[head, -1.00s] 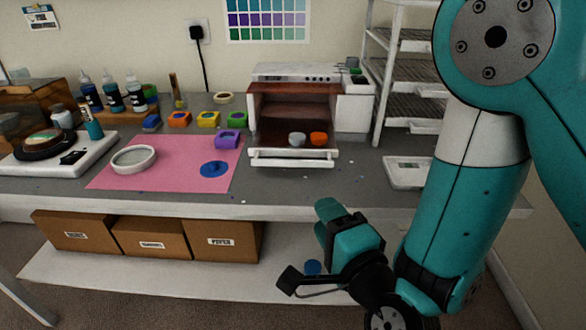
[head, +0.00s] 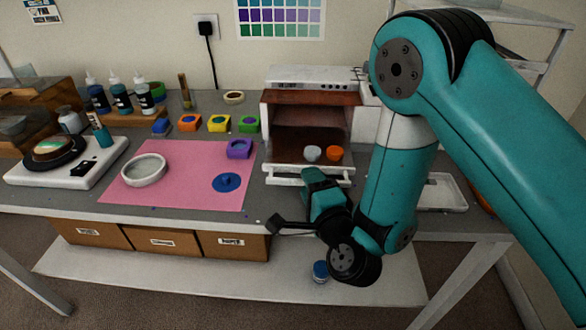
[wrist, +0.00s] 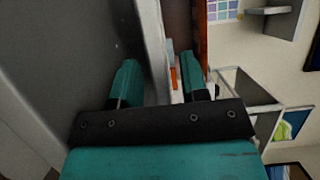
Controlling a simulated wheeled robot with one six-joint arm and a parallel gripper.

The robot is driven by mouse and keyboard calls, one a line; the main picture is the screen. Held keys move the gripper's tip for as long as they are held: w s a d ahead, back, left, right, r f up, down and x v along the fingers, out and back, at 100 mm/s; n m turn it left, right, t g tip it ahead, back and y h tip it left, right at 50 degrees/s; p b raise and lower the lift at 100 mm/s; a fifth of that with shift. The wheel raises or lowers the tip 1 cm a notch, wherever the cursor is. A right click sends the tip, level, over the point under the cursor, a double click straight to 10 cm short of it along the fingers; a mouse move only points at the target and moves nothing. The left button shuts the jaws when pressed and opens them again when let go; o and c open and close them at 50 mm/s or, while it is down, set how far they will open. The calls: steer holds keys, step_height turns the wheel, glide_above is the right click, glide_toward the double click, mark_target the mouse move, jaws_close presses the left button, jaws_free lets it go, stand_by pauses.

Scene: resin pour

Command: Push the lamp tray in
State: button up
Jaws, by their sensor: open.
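The lamp (head: 309,78) is a white box with an open front and a reddish-brown inside, at the back of the bench. Its tray (head: 283,169) sticks out at the front, with a white front bar. A pale grey cup (head: 312,153) and an orange cup (head: 334,153) stand on the tray. My gripper (head: 313,177) is just in front of the tray's bar, near its middle. Its two teal fingers also show in the wrist view (wrist: 158,80), apart with nothing held between them. Whether they touch the bar cannot be told. My gripper hides part of the bar.
A pink mat (head: 190,190) lies left, carrying a round white-rimmed dish (head: 144,170), a blue disc (head: 226,182) and a purple block (head: 239,149). A white shallow tray (head: 442,192) lies right, partly behind my arm. Boxes (head: 160,240) stand under the bench.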

steer(key=shift+w+a, duration=0.1)
steer(key=shift+w, duration=0.35)
steer(key=shift+a, duration=0.15)
